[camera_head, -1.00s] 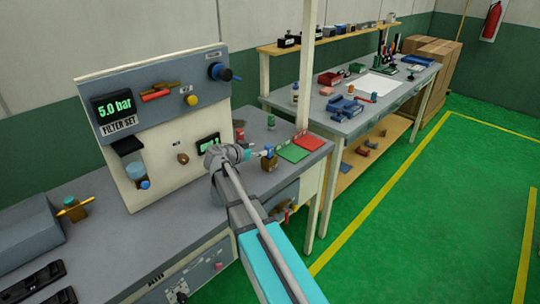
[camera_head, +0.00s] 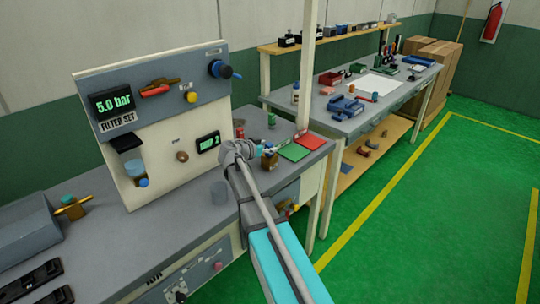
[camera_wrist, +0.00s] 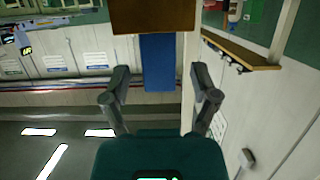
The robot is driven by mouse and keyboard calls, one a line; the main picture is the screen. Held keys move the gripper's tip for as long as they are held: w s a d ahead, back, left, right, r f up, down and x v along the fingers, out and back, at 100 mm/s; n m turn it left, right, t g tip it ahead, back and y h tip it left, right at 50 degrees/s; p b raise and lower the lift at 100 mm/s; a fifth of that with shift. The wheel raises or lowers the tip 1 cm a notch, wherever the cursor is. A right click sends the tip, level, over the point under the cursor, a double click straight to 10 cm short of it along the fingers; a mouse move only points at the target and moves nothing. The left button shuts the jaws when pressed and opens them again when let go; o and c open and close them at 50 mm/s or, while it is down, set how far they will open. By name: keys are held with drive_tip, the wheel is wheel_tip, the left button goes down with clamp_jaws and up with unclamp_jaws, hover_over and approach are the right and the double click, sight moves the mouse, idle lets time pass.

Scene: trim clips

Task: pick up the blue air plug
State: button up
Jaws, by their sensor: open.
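The blue air plug (camera_head: 268,149) stands upright on top of a small brown block (camera_head: 269,162) near the right end of the grey bench. In the wrist view the plug shows as a blue upright shape (camera_wrist: 157,65), with the brown block (camera_wrist: 153,15) at the top edge, so that view is upside down. My gripper (camera_wrist: 160,83) is open and empty, with one finger on each side of the plug in the picture. Gaps show between the plug and both fingers. In the head view my wrist partly hides the fingers just left of the plug.
A panel with gauges (camera_head: 165,120) stands left of my arm. A small green-topped bottle (camera_head: 271,120) stands behind.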

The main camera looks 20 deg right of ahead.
drive_tip(key=shift+w+d+f, duration=0.1)
drive_tip(key=shift+w+d, duration=0.05)
drive_tip(key=shift+d, duration=0.2)
idle(0.3)
clamp_jaws()
